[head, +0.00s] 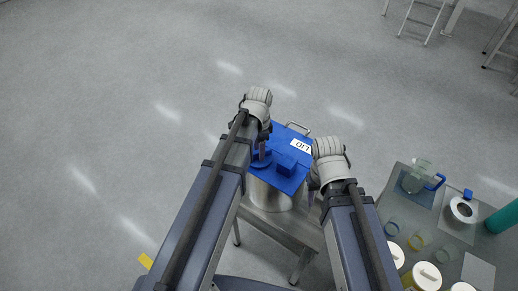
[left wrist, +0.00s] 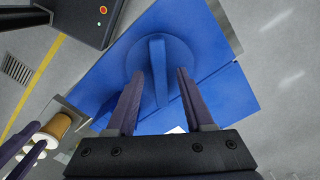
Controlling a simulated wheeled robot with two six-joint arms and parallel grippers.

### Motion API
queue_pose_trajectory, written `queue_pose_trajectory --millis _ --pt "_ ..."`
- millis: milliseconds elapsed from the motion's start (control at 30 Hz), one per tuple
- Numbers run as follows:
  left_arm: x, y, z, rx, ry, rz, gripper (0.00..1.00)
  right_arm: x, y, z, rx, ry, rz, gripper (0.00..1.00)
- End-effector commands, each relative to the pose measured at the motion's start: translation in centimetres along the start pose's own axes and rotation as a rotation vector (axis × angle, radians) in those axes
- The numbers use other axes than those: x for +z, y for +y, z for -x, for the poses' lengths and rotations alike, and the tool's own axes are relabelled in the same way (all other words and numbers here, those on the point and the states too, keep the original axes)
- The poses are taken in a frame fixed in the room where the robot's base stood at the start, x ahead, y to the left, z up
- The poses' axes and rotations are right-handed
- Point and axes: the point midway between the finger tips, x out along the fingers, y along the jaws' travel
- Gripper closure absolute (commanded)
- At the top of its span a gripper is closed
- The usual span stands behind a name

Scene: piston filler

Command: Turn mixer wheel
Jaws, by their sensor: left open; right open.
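The mixer wheel is a round blue knob with a raised bar across it (left wrist: 158,65), on the blue lid (left wrist: 215,85) in the left wrist view. In the head view the blue lid (head: 285,148) covers a steel pot (head: 270,196), and the wheel (head: 262,160) is partly hidden by my left arm. My left gripper (left wrist: 157,85) is open, its two fingers on either side of the bar with visible gaps. Whether they reach down to it is unclear. My right gripper (head: 314,186) is at the pot's right side, its fingers mostly hidden in the head view; it is open.
The pot stands on a small metal table (head: 285,228). A side table (head: 440,235) at right holds jars with white lids (head: 427,274), a glass jug (head: 415,178), coloured rings and a green cylinder (head: 503,218).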

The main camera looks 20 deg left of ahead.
Motion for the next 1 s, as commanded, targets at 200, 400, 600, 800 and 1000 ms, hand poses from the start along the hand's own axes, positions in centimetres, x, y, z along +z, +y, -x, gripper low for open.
queue_pose_trajectory --millis 200,400,600,800,1000 --pt "0.0 0.0 0.7 0.000 0.000 0.000 0.47 0.0 0.1 0.7 0.000 0.000 0.000 0.50" --pt "0.0 0.0 2.6 0.000 0.000 0.000 0.47 0.2 0.2 2.5 0.000 -0.001 0.000 0.50" --pt "0.0 0.0 5.3 0.000 0.000 0.000 0.47 0.3 0.5 5.2 0.000 -0.002 0.002 0.50" --pt "0.0 0.0 7.5 0.000 0.000 0.000 0.47 0.5 0.7 7.4 0.000 -0.003 0.004 0.50" --pt "0.0 0.0 7.9 0.000 0.000 0.000 0.47 0.5 0.7 7.8 0.000 -0.003 0.004 0.50"
